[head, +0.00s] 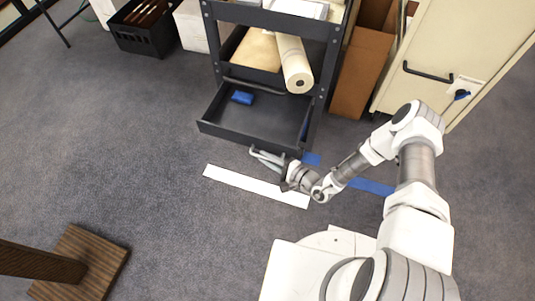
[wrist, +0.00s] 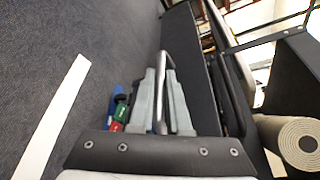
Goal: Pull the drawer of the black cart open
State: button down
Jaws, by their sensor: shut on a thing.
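The black cart (head: 318,75) stands at the top middle of the head view. Its low drawer (head: 252,133) is pulled out toward me, and its inside shows. A small blue thing (head: 242,97) lies in the drawer. My gripper (head: 258,155) is at the outer side of the drawer front. In the wrist view, my gripper's two grey fingers (wrist: 162,95) are shut on a thin pale bar that looks like the drawer handle (wrist: 160,110). The dark drawer front (wrist: 190,65) runs just right of the fingers. The grip itself is small and partly hidden in the head view.
A rolled sheet (head: 294,65) sticks out of the shelf above the drawer. A cardboard box (head: 363,72) and a cream cabinet (head: 460,45) stand to the right. A white strip (head: 255,186) and blue tape (head: 370,187) lie on the floor. Carpet at left is clear, down to a wooden stand (head: 85,265).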

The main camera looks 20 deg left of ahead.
jog(key=shift+s+f, duration=0.1)
jog(key=shift+s, duration=0.15)
jog(key=c, duration=0.9)
grip_release()
jog(key=p+v, duration=0.3)
jog(key=v, duration=1.4)
jog(key=shift+s+d, duration=0.15)
jog(key=shift+s, duration=0.05)
